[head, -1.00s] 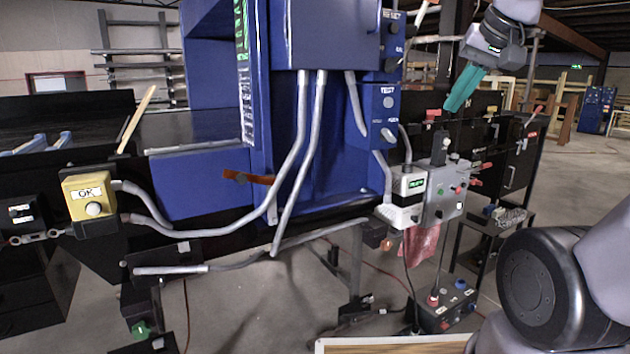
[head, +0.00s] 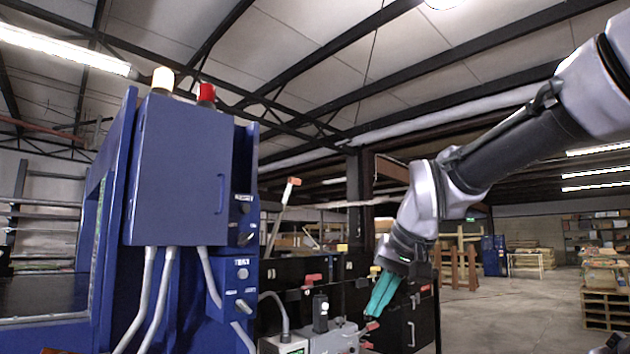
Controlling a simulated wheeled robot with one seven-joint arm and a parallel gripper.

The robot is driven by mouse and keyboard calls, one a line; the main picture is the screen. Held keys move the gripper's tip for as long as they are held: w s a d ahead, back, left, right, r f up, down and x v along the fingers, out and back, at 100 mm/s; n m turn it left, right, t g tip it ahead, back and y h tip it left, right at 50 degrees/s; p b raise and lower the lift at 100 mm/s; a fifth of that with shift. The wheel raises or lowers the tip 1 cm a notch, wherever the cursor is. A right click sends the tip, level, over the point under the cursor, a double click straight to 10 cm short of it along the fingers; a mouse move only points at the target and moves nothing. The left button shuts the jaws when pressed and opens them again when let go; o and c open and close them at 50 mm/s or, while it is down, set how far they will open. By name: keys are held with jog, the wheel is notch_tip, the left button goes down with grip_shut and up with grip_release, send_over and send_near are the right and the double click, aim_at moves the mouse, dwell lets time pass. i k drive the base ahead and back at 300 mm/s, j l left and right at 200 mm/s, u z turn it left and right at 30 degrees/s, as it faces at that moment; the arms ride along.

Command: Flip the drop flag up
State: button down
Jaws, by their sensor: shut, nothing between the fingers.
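No part in the head view is plainly marked as the drop flag. A slanted rod with a white and orange tip (head: 292,183) stands up behind the blue machine's right side; I cannot tell whether it is the flag. My gripper (head: 371,313) has teal fingers pointing down and slightly left. They are together, with nothing between them. The fingertips appear close to a small red-tipped lever (head: 370,327) right of the grey control box (head: 336,341); I cannot tell whether they touch. The lower parts of the box are cut off by the frame's bottom edge.
The blue machine cabinet (head: 180,170), with a red lamp (head: 206,93) and a white lamp (head: 163,79) on top, fills the left. Grey conduits (head: 150,290) hang below it. Black panels (head: 345,270) stand behind my gripper. Open floor (head: 500,315) lies at the right.

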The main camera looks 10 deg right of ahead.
aim_at(295, 181)
jog(key=l, duration=0.2)
jog(key=i+j+u, duration=0.1)
jog(key=i+j, duration=0.2)
jog(key=i, duration=0.2)
jog(key=i+j+u, duration=0.1)
jog(key=i+j, duration=0.15)
jog(key=i, duration=0.2)
jog(key=i+j+u, duration=0.15)
jog(key=i, duration=0.35)
jog(key=j, duration=0.05)
